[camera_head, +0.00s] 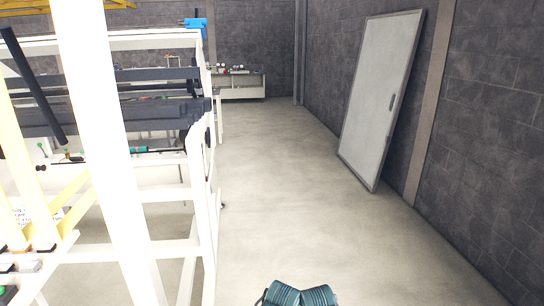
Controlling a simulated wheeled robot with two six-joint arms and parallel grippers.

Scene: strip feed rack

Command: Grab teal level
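A small teal item (138,150) lies on a shelf of the white frame rack at the left. It is partly dark, small in the picture and near the rack's right posts. I cannot tell for sure whether it is the teal level.
The white rack (165,195) with dark rails (150,110) fills the left side. A blue piece (196,25) sits on its top corner. A light door panel (378,98) leans on the right wall. A white bench (240,86) stands at the back. The floor between is clear.

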